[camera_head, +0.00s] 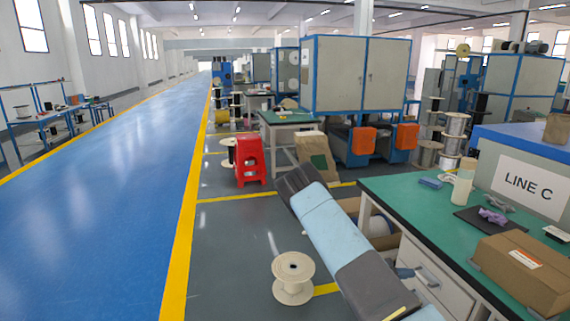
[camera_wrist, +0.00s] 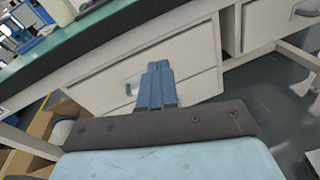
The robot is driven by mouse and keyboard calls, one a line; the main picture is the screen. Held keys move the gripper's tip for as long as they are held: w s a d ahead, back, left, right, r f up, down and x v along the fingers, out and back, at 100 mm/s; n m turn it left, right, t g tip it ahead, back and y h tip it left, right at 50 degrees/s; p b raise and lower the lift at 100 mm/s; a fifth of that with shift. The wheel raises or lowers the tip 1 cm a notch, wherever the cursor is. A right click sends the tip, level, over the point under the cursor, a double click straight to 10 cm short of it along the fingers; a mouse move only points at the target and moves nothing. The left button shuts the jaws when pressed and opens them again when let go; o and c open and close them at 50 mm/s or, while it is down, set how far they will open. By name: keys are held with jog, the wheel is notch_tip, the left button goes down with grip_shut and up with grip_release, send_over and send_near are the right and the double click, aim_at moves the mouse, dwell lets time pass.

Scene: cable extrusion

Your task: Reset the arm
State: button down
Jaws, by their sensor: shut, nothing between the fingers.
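My arm reaches forward from the lower right of the head view, its light blue and dark grey links beside the green-topped workbench (camera_head: 390,185). In the wrist view my gripper (camera_wrist: 158,68) shows as two blue fingers pressed together, with nothing between them. Behind the fingers are the white drawer fronts (camera_wrist: 100,92) of the bench, and the green bench edge (camera_wrist: 90,38) runs across the upper left.
An empty spool (camera_head: 293,278) stands on the floor left of my arm. The blue aisle (camera_head: 100,220) is clear.

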jog(key=s+a+r+m+g+y, duration=0.1)
jog(key=s+a+r+m+y, duration=0.25)
jog(key=r, duration=0.65)
jog(key=s+a+r+m+g+y, duration=0.1)
jog(key=s+a+r+m+y, duration=0.3)
jog(key=r, duration=0.5)
jog(key=s+a+r+m+g+y, duration=0.1)
jog(key=s+a+r+m+y, duration=0.3)
jog(key=r, duration=0.6)
jog(key=s+a+r+m+t+y, duration=0.2)
jog(key=s+a+r, duration=0.3)
jog(key=s+r, duration=0.4)
jog(key=s+a+r+m+t+y, duration=0.3)
jog(key=s+a+r+t, duration=0.2)
jog(key=s, duration=0.8)
jog(key=shift+s+a+r, duration=0.2)
jog(key=shift+s+r, duration=0.1)
jog(key=shift+r, duration=1.6)
